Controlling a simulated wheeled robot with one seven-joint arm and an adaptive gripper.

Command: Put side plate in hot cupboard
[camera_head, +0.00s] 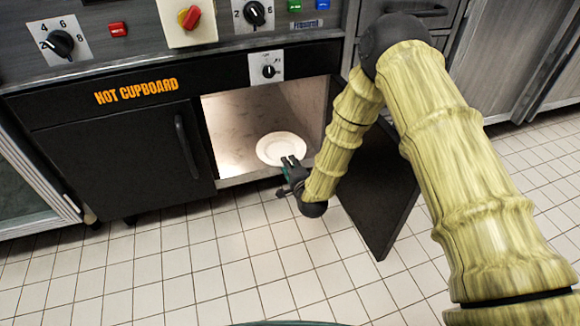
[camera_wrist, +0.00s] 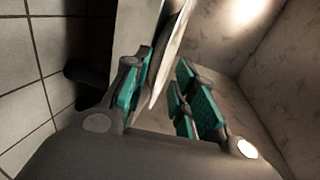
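The white side plate (camera_head: 283,149) is inside the mouth of the hot cupboard (camera_head: 232,118), near the front edge of its floor. I cannot tell whether it rests fully on that floor. My gripper (camera_head: 291,163) reaches in at the plate's near rim. In the wrist view the plate (camera_wrist: 172,50) shows nearly edge-on between the teal-padded fingers (camera_wrist: 163,92). The fingers are apart, with a clear gap between the plate and the right-hand pads. The left-hand pads lie close to the plate; contact there is unclear.
The cupboard's right door (camera_head: 378,190) stands open beside my forearm. Its left door (camera_head: 120,155) is shut. A control panel with knobs (camera_head: 255,14) runs above. The tiled floor (camera_head: 200,270) in front is clear.

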